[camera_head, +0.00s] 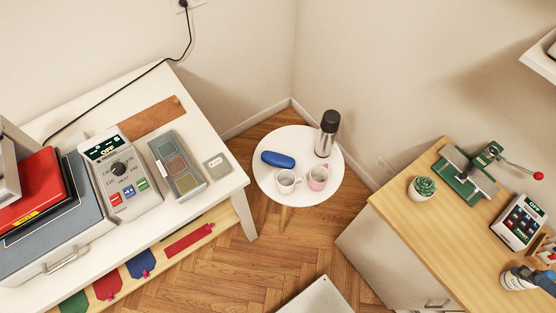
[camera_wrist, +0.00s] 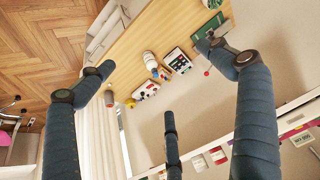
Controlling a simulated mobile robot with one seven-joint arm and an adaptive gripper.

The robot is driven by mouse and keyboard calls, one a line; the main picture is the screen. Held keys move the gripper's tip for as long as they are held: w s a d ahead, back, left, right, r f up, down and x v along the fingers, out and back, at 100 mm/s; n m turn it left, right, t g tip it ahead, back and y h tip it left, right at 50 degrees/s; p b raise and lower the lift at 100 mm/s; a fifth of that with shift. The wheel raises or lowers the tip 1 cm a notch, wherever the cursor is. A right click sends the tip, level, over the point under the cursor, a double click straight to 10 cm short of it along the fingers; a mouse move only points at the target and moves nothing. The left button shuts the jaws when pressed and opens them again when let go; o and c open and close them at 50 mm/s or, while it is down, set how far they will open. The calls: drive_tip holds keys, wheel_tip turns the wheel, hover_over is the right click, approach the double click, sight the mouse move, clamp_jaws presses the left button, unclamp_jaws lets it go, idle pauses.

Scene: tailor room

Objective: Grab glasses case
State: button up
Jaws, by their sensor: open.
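The glasses case (camera_head: 278,159), a blue, rounded, closed case, lies on the small round white table (camera_head: 290,203) in the head view. It is near the table's left back edge, behind two mugs. My gripper (camera_wrist: 157,57) shows in the wrist view with dark blue fingers spread wide and nothing between them. It points toward the wooden worktop (camera_wrist: 125,47), away from the case. The glasses case does not show in the wrist view.
A white mug (camera_head: 286,181), a pink-and-white mug (camera_head: 318,178) and a tall steel flask (camera_head: 327,134) share the round table. A white workbench (camera_head: 228,184) stands left, a wooden-topped cabinet (camera_head: 400,228) right. A white panel (camera_head: 318,298) is at the front.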

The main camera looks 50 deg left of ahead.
drive_tip(key=w+a+n+g+y, duration=0.15)
drive_tip(key=w+a+n, duration=0.55)
drive_tip(key=w+a, duration=0.85)
drive_tip(key=w+a+f+n+g, duration=0.1)
drive_tip(key=w+a+f+n, duration=0.15)
drive_tip(key=a+f, duration=0.6)
drive_tip(key=w+a+f+n+g, duration=0.1)
drive_tip(key=a+f+n, duration=0.25)
drive_tip(key=a, duration=0.95)
drive_tip(key=w+a+f+n+g, duration=0.1)
drive_tip(key=w+a+f+n, duration=0.3)
drive_tip(key=a, duration=0.7)
drive_tip(key=s+a+f+n, duration=0.2)
drive_tip(key=s+a+f, duration=0.4)
drive_tip(key=a+f, duration=0.2)
drive_tip(key=s+a+f+n+h, duration=0.1)
drive_tip(key=s+a+f+n, duration=0.2)
drive_tip(key=s+a+f, duration=0.4)
drive_tip(key=s+a+f+n+g, duration=0.1)
drive_tip(key=s+a+f+n, duration=0.2)
drive_tip(key=s+a+f, duration=0.3)
drive_tip(key=a+f, duration=0.5)
drive_tip(key=f, duration=0.5)
drive_tip(key=shift+s+a, duration=0.15)
drive_tip(key=shift+s, duration=0.25)
